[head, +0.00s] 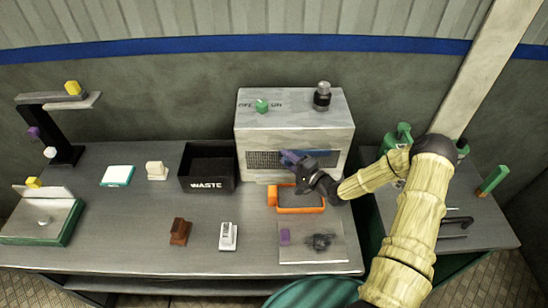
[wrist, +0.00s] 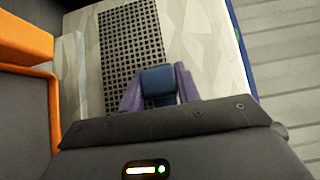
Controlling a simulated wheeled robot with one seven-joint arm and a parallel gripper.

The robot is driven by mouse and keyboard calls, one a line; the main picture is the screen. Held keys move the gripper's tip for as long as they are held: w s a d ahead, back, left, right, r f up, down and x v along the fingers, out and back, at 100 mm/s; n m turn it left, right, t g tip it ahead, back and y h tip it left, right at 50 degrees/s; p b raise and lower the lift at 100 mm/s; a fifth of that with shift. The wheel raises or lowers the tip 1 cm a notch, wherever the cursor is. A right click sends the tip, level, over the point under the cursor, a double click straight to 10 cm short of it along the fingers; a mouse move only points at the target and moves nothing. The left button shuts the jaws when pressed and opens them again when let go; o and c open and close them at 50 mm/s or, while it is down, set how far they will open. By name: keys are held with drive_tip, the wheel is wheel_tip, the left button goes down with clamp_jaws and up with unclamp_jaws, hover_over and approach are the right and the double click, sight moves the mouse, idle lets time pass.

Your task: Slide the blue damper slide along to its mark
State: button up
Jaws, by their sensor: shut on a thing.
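The blue damper slide (wrist: 158,85) shows in the wrist view between the two purple fingers of my gripper (wrist: 158,90), in front of a dark grille on the pale machine box. My gripper is shut on the slide. In the head view my gripper (head: 289,158) is at the front face of the machine box (head: 295,120), near the middle of the grille (head: 262,159).
An orange-framed tray (head: 300,210) stands just below my gripper and shows at the left of the wrist view (wrist: 25,40). A black waste bin (head: 208,184) stands left of the box. A clear mat (head: 300,254) lies in front. The bench's middle left is free.

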drive_tip(key=shift+d+f, duration=0.1)
drive_tip(key=shift+d, duration=0.3)
drive_tip(key=o, duration=1.1)
drive_tip(key=shift+d, duration=0.1)
drive_tip(key=shift+s, duration=0.1)
drive_tip(key=v, duration=0.7)
